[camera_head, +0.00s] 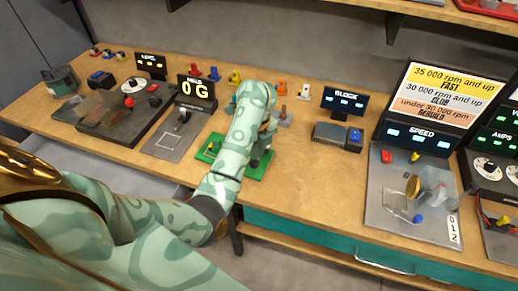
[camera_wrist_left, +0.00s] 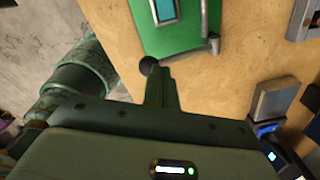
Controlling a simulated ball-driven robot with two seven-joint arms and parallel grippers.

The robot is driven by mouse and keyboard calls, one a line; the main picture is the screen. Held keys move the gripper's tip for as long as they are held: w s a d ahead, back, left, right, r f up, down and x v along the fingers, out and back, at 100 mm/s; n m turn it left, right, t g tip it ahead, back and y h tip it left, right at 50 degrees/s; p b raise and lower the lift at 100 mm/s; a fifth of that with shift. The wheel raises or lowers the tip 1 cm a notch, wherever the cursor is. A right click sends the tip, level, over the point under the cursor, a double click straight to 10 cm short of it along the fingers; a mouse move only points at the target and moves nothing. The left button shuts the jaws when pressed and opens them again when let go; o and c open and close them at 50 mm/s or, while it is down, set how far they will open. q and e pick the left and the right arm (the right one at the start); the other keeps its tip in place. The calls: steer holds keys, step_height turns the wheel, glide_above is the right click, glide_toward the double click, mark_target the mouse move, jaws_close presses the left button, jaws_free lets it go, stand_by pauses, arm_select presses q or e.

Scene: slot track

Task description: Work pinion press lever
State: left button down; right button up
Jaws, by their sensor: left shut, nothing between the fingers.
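The pinion press stands on a green base plate (camera_head: 210,147) near the front edge of the bench. My left arm and hand cover most of it in the head view. In the left wrist view the green plate (camera_wrist_left: 178,38) lies at the top, with a thin grey bar along its near edge. A black ball knob (camera_wrist_left: 148,65), seemingly the lever's end, shows right beside the tips of my left gripper (camera_wrist_left: 162,72). I cannot tell whether they touch. The left gripper is shut and empty. In the head view it (camera_head: 263,148) is low over the press, partly hidden.
A grey block device (camera_head: 338,136) stands right of the press. A scale-like plate with a "0 G" display (camera_head: 196,90) is at left. Several small coloured parts (camera_head: 235,77) stand behind. The speed station (camera_head: 415,215) is further right. Bare bench lies between press and block device.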

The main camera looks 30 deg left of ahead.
step_height(320, 180, up, 9)
steer(key=w+p, duration=0.1)
steer(key=p, duration=0.7)
steer(key=shift+p, duration=0.4)
steer(key=shift+w+r, duration=0.1)
